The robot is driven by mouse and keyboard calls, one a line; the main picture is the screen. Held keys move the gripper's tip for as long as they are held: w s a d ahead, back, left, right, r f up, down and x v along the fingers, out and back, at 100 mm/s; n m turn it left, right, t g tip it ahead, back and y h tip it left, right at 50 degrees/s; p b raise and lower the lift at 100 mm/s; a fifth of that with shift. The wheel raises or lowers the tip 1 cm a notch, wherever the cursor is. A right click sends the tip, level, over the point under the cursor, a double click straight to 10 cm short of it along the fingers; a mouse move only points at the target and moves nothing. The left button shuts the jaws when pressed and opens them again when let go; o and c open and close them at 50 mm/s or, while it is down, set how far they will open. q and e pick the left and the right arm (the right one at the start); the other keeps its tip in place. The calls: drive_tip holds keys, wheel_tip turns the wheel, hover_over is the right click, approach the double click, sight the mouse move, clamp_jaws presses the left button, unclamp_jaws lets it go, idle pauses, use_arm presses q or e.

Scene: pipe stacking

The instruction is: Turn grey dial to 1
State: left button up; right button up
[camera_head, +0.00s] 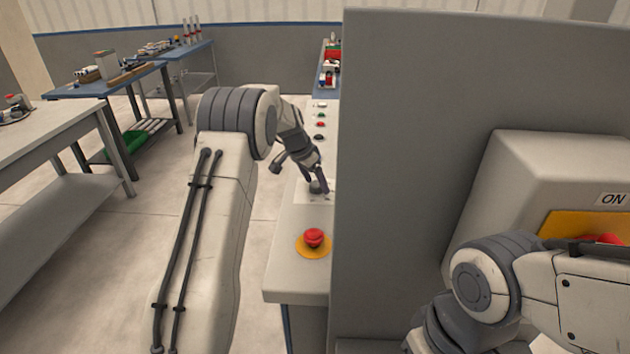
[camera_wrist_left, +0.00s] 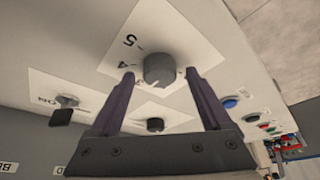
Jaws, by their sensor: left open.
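The grey dial (camera_wrist_left: 158,69) is a round knob on a white plate with the numbers 4 and 5 readable in the left wrist view. In the head view the dial (camera_head: 316,187) is small and partly covered by my gripper. My left gripper (camera_wrist_left: 160,76) is open, with one dark finger on each side of the dial. I cannot tell whether the fingers touch it. In the head view my left gripper (camera_head: 321,182) points down at the console. My right arm shows at lower right, but its gripper is out of view.
A red mushroom button (camera_head: 313,237) on a yellow base sits at the console's near end. A tall grey panel (camera_head: 410,150) stands right beside the console. A dark switch (camera_wrist_left: 64,114), a smaller black knob (camera_wrist_left: 155,125) and a blue button (camera_wrist_left: 230,102) are near the dial.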

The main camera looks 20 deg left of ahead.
use_arm(q)
clamp_jaws()
